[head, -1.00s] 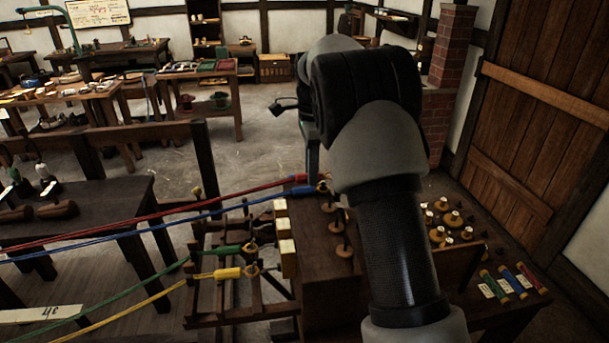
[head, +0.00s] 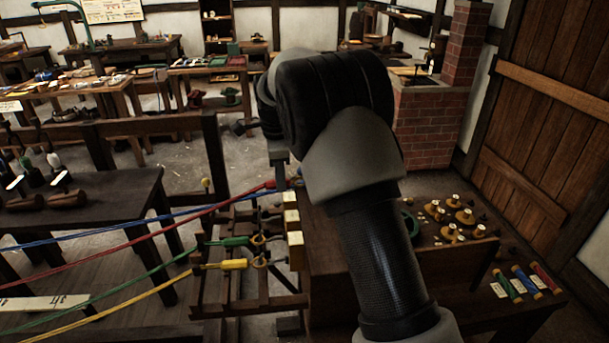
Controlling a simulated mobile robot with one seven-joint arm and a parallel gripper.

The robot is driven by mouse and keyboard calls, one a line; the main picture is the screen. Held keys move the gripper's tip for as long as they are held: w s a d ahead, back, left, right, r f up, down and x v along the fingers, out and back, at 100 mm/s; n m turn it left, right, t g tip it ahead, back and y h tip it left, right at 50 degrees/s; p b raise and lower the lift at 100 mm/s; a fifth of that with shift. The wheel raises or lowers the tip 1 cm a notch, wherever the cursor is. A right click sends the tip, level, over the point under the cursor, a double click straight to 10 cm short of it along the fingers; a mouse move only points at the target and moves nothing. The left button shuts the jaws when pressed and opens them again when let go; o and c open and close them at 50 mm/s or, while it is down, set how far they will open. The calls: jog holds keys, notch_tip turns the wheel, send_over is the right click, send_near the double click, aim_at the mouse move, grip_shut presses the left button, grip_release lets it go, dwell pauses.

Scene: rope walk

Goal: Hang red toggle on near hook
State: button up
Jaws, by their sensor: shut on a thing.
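My gripper (head: 279,176) shows only partly, below the dark wrist. It is shut on the red toggle (head: 265,187), at the end of the red rope (head: 150,235). The toggle is held in the air by the wooden rack (head: 222,297), left of the white blocks (head: 291,200). The blue rope (head: 90,234) crosses behind the red one; its end is hidden near my gripper. The green toggle (head: 232,241) and yellow toggle (head: 233,264) sit at round wooden hook fittings (head: 258,240) on the rack. I cannot make out a bare near hook.
A dark wooden box (head: 335,262) stands right of the rack. A bench beyond holds wooden spools (head: 462,216) and green, blue and red bobbins (head: 527,282). A dark table (head: 110,195) stands at left. The ropes span the space left of the rack.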

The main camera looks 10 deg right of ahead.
jog(key=a+f+t+b, duration=0.2)
jog(key=a+f, duration=0.3)
jog(key=a, duration=0.7)
notch_tip(320, 180, down, 6)
jog(key=b, duration=0.4)
jog(key=shift+d+f+y, duration=0.15)
jog(key=shift+f+y, duration=0.1)
jog(key=shift+y, duration=0.05)
jog(key=shift+w+f+b, duration=0.1)
jog(key=shift+f+b, duration=0.2)
dwell(0.5)
jog(key=o, duration=1)
jog(key=shift+c, duration=0.2)
notch_tip(320, 180, up, 8)
jog(key=p, duration=0.5)
